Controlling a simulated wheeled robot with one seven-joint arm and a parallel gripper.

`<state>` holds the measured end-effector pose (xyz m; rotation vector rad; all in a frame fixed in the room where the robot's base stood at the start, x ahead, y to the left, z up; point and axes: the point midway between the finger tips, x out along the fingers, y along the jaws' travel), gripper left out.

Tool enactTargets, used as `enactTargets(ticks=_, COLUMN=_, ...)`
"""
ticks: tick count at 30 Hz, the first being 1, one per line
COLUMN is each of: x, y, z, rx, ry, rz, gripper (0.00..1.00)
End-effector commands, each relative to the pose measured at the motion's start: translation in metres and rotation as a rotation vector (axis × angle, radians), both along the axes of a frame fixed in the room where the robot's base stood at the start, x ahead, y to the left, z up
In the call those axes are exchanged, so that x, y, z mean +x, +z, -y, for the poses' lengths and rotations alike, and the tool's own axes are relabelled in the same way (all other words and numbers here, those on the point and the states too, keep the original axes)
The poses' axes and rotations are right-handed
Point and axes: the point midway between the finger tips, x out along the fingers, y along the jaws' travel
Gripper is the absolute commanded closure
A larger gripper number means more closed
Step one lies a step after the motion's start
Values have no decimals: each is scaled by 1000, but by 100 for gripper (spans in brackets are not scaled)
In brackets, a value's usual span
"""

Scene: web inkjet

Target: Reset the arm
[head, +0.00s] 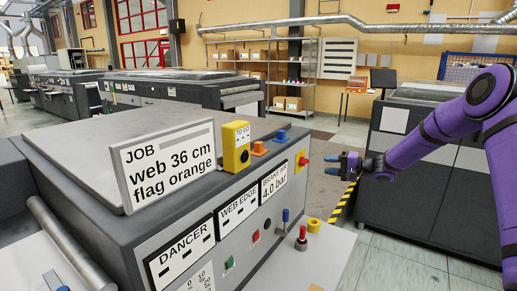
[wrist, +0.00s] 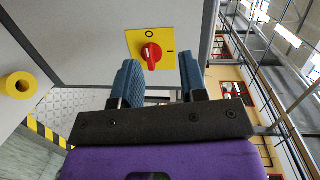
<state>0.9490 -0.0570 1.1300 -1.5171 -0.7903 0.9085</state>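My purple arm reaches in from the right in the head view. My gripper (head: 346,162) is in the air to the right of the grey machine console (head: 95,145). In the wrist view my gripper (wrist: 160,82) has its two blue fingers apart with nothing between them. A red rotary switch (wrist: 151,55) on a yellow plate (wrist: 138,40) lies ahead of the fingertips, apart from them. The switch's red knob (head: 303,161) also shows at the console's right end in the head view, left of my gripper.
On the console are a job sign (head: 165,165), a yellow counter box (head: 236,147) and orange and blue buttons. A yellow roll (head: 314,226) and a red-topped button (head: 301,238) sit on a low ledge in front. A dark cabinet (head: 400,190) stands behind my arm.

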Motion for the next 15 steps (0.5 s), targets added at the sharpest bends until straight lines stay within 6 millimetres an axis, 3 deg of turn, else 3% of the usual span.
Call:
enactTargets(ticks=1, x=-13, y=17, z=-11, rx=-46, ry=39, rz=-2, gripper=61)
enactTargets(ticks=7, x=-66, y=60, z=-42, rx=-221, ry=166, rz=-37, gripper=61)
enactTargets(ticks=15, x=-144, y=108, z=-66, rx=-466, ry=277, rz=-78, gripper=61)
